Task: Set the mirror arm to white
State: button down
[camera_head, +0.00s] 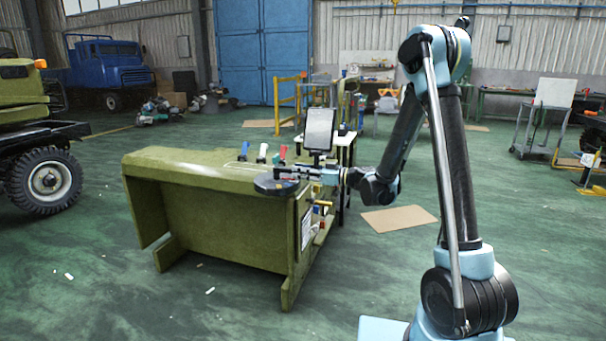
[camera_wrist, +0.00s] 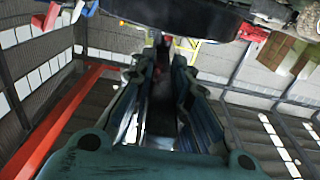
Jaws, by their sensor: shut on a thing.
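An olive-green chassis frame (camera_head: 205,165) stands at mid-floor in the head view. A dark round disc (camera_head: 277,187) is at its near right corner. A dark rectangular mirror panel (camera_head: 320,128) stands upright on a short stem behind my gripper (camera_head: 282,172). My gripper is just above the disc, shut on what looks like the mirror arm; the grasped part is mostly hidden. In the wrist view, the fingers (camera_wrist: 160,55) reach toward a dark body (camera_wrist: 180,14).
A cardboard sheet (camera_head: 398,218) lies on the green floor right of the frame. A truck with a large wheel (camera_head: 45,181) stands at the left. A red bar (camera_wrist: 60,115) crosses the left of the wrist view. The floor in front of the frame is mostly clear.

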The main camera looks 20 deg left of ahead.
jog(key=c, duration=1.5)
grip_release()
jog(key=shift+d, duration=0.1)
jog(key=d, duration=0.8)
jog(key=s+d, duration=0.1)
jog(key=d, duration=0.2)
jog(key=shift+d, duration=0.4)
